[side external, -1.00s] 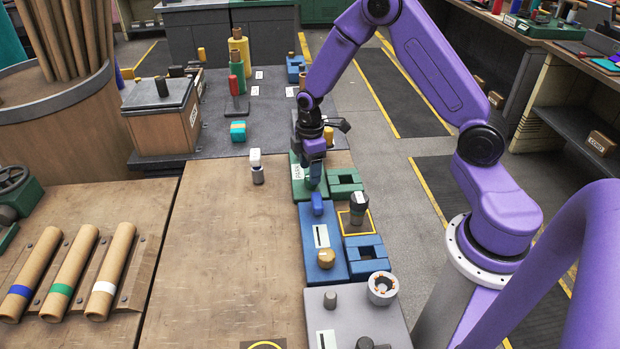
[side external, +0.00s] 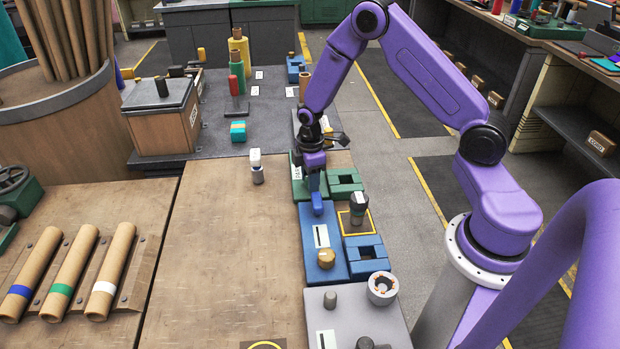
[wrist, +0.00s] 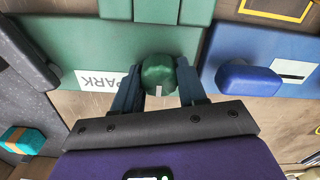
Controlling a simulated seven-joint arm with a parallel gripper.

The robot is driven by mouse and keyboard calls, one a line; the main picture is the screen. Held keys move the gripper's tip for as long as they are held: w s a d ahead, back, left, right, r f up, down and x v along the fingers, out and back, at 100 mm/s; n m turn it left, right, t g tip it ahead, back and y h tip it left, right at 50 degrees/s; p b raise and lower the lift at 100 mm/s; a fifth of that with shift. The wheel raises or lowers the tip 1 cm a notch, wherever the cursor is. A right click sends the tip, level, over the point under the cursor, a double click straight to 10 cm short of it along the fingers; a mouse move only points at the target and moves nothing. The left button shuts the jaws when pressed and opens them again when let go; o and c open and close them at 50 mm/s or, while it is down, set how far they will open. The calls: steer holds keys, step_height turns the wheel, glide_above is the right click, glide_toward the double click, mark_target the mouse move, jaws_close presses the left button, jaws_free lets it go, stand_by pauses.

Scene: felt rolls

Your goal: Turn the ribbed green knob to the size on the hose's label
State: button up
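The green knob (wrist: 159,73) is a faceted round knob with a short white mark on its side, in the wrist view. It stands on a green panel (wrist: 60,42) that bears a white label reading "PARK" (wrist: 101,79). My gripper (wrist: 160,84) has a finger on each side of the knob, and both appear to touch it. In the side external view my gripper (side external: 315,188) is low over the green panel, and the knob is hidden there. I cannot make out a hose or a size on its label.
A blue knob (wrist: 248,77) on a blue panel (side external: 325,268) is close beside the gripper. The wooden tabletop (side external: 225,260) to the left is mostly clear.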

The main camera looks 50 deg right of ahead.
steer(key=shift+a+m, duration=0.1)
steer(key=shift+m, duration=0.2)
steer(key=m, duration=0.4)
steer(key=shift+w, duration=0.15)
steer(key=shift+w+r+m, duration=0.1)
steer(key=shift+m, duration=1.9)
steer(key=o, duration=1)
steer(key=shift+d, duration=0.2)
step_height(320, 180, up, 17)
steer(key=shift+r, duration=0.2)
